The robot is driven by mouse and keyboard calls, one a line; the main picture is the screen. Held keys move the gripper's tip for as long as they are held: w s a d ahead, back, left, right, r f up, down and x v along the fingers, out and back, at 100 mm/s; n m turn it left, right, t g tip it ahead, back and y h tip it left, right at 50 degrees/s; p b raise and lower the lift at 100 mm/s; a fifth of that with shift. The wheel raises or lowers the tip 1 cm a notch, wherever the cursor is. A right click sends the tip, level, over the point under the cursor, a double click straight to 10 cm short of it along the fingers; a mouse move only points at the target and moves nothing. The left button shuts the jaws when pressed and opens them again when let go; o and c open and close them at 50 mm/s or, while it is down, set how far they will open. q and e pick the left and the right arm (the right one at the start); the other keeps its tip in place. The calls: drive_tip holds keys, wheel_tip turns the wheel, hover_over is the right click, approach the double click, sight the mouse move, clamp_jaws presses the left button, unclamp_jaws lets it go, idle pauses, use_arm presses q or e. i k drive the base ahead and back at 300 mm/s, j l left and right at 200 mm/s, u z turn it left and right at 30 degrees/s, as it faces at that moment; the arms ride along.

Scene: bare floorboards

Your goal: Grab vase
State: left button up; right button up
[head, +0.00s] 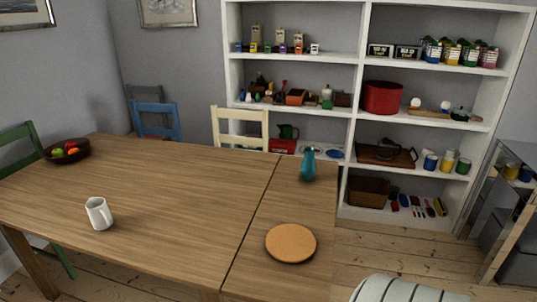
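A teal vase (308,166) with a narrow neck stands upright on the wooden table, near its far right corner. The table (175,190) has a seam running across it, and the vase stands on the section right of that seam. Nothing touches the vase, and its whole front shows. Neither of my grippers shows in the head view.
A round orange-brown board (290,243) lies on the table in front of the vase. A white mug (98,213) and a fruit bowl (66,151) are further left. A white shelf (352,130) with many items stands behind. A striped rounded object (405,289) is at bottom right.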

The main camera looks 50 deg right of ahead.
sight(308, 166)
drive_tip(key=z, duration=2)
drive_tip(key=i+l+u, duration=0.55)
drive_tip(key=i+j, duration=0.05)
drive_tip(key=i, duration=0.05)
